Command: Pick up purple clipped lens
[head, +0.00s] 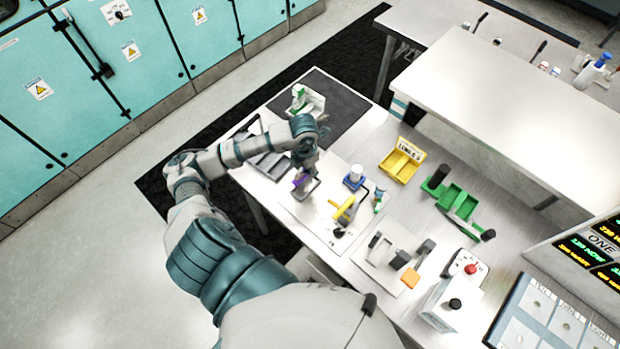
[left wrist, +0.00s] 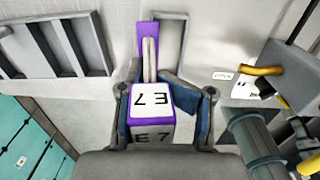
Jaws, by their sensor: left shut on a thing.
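The purple clipped lens (head: 303,184) is at the tip of my left gripper (head: 305,165) in the head view, over the white worktable. In the left wrist view the purple clipped lens (left wrist: 151,97) shows a white face marked E7 and a tall purple frame behind it with a pale upright strip. My left gripper (left wrist: 163,93) is shut on it, one dark finger on each side. Whether its base touches the surface below cannot be told. My right gripper is in neither view.
A grey slotted tray (head: 270,163) lies left of the gripper. To the right stand a blue holder with a white cylinder (head: 354,177), a yellow clamp-like part (head: 344,210), a yellow bin (head: 401,162) and green bins (head: 457,200). A raised white shelf (head: 500,85) borders the back.

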